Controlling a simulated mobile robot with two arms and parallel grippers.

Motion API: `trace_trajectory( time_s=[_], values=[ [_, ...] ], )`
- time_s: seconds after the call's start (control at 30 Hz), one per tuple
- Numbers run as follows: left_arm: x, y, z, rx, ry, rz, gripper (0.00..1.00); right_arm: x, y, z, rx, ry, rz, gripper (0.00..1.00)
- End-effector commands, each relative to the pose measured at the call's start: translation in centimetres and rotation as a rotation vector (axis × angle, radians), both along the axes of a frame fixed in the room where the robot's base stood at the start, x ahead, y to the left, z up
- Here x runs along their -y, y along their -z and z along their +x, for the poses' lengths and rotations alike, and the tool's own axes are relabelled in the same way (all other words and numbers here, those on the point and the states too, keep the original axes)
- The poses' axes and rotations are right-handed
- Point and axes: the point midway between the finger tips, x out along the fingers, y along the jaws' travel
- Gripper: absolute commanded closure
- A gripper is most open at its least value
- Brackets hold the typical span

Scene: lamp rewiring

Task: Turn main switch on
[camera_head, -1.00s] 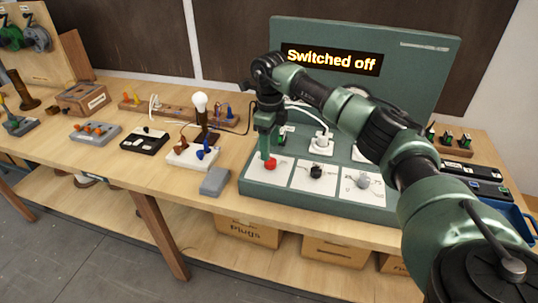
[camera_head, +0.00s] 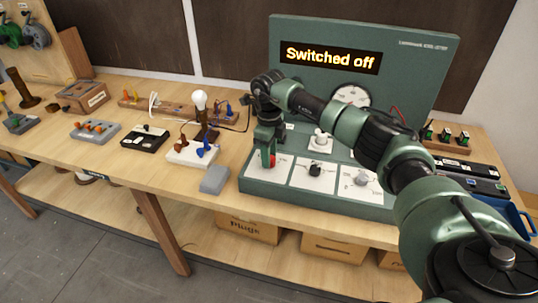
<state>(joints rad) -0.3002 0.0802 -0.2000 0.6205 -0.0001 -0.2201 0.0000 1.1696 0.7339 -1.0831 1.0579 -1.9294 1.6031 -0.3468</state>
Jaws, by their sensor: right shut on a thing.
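A green test panel (camera_head: 400,205) stands on the workbench, and its display (camera_head: 330,58) reads "Switched off". Along its front are three white plates with a red knob (camera_head: 272,160), a black knob (camera_head: 315,168) and a pale grey knob (camera_head: 361,178). The plate lettering is too small to read. My right gripper (camera_head: 268,158) points down at the left plate and is shut on the red knob, which it partly hides. My left gripper is out of view.
A lamp with a white bulb (camera_head: 200,101) stands on a white base left of the panel. A grey block (camera_head: 214,180) lies just left of the panel's front corner. A dial (camera_head: 352,97) and a white socket (camera_head: 320,138) sit behind my right arm.

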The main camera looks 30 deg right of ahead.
Motion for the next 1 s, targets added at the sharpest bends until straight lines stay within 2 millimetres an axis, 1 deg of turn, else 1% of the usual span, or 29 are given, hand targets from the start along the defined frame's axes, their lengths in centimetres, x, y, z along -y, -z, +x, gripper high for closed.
trace_trajectory(
  time_s=[0.17, 0.37, 0.57, 1.0],
  values=[
    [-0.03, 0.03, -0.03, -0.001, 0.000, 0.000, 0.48, 0.06, -0.05, 0.02, 0.001, 0.030, -0.001, 1.00],
    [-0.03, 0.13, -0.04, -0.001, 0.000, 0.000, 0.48, 0.10, -0.05, 0.03, 0.001, 0.130, -0.001, 1.00],
    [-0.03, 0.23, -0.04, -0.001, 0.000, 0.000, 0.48, 0.15, -0.07, 0.05, 0.001, 0.297, -0.002, 1.00],
    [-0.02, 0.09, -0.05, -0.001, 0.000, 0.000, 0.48, 0.25, -0.15, 0.06, 0.000, 0.716, -0.001, 1.00]
  ],
)
